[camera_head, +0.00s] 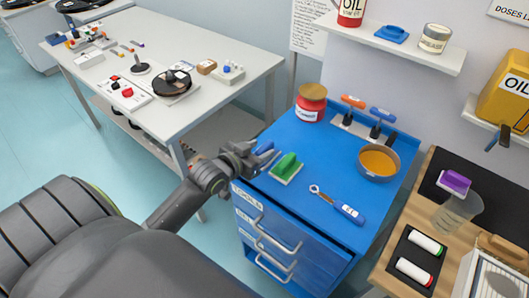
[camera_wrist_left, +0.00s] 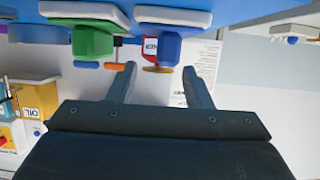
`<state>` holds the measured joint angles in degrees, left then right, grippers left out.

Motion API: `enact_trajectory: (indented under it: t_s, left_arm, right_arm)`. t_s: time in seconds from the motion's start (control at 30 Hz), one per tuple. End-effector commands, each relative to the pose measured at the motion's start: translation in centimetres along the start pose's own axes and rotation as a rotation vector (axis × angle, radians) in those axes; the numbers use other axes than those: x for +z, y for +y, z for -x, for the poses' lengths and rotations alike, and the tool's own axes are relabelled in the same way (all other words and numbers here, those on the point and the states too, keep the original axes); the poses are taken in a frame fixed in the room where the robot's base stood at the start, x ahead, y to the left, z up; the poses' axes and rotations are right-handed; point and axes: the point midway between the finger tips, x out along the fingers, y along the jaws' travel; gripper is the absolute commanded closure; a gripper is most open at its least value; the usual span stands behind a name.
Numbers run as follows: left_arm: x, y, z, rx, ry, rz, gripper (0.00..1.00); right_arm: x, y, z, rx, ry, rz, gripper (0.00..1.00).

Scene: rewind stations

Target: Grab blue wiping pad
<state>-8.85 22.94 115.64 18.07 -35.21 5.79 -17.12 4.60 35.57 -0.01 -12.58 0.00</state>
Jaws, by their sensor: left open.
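The blue wiping pad, a blue grip on a pale base, lies near the left edge of the blue cabinet top. In the head view a little of its blue grip (camera_head: 265,148) shows beyond my left gripper (camera_head: 254,157), which hides the rest. In the left wrist view the blue pad (camera_wrist_left: 167,50) appears upside down, just beyond the gap between the two open fingers (camera_wrist_left: 159,70). Nothing is held. A green pad (camera_head: 287,166) lies close beside it and also shows in the left wrist view (camera_wrist_left: 92,45). My right gripper is not in view.
The blue cabinet top (camera_head: 318,165) also holds a red jar (camera_head: 311,103), a tool rack (camera_head: 364,124), a round orange-filled bowl (camera_head: 379,161) and a blue-handled wrench (camera_head: 338,205). A purple pad (camera_head: 455,182) lies on the right bench. A white table (camera_head: 218,52) stands behind left.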

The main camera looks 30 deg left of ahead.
Motion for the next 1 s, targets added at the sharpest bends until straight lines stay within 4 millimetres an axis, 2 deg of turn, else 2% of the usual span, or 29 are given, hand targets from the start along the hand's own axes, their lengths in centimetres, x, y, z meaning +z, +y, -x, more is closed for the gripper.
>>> enact_trajectory:
  t_s: [0.23, 0.6, 0.93, 1.0]
  left_arm:
    - [0.1, -0.1, -1.3, 0.000, -0.002, 0.002, 0.55]
    - [0.5, -0.6, -5.2, -0.001, 0.000, 0.001, 0.55]
    - [0.6, -0.6, -5.6, -0.001, 0.000, 0.000, 0.55]
    - [0.6, -0.6, -5.6, -0.001, 0.000, 0.000, 0.64]
  right_arm:
    - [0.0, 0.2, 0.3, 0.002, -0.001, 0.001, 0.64]
    - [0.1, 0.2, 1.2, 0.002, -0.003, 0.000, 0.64]
    - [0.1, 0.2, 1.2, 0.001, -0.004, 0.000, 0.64]
    - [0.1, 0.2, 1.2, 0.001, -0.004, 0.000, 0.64]
